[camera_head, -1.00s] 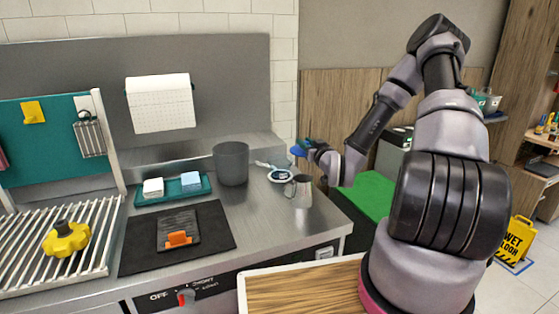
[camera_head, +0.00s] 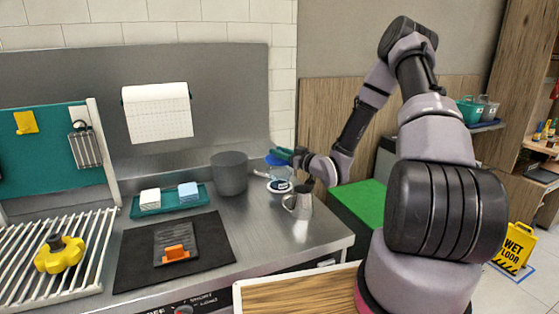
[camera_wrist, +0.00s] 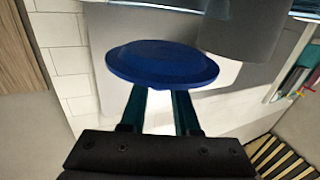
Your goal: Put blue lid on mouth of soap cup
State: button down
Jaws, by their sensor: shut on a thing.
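The blue lid shows in the wrist view (camera_wrist: 160,62) as a wide round disc at the ends of two teal fingers. My gripper (camera_wrist: 162,92) is shut on it. In the head view the lid (camera_head: 274,160) is small, and my gripper (camera_head: 284,153) comes to it from the right. The lid is in the air above the right part of the counter, over a pale round item (camera_head: 279,186). A steel cup with a handle (camera_head: 299,201) stands just in front and to the right of that item. I cannot tell which of these is the soap cup.
A grey pot (camera_head: 229,173) stands close left of the lid; a grey cylinder (camera_wrist: 240,30) shows beside it in the wrist view. A teal tray (camera_head: 172,206) with two blocks and a black mat (camera_head: 205,268) lie further left. The front right counter is clear.

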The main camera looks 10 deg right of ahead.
aim_at(280, 161)
jog(key=shift+f, duration=1.4)
jog(key=shift+f, duration=0.1)
jog(key=shift+f, duration=0.35)
jog(key=c, duration=0.6)
grip_release()
jog(key=shift+c, duration=0.2)
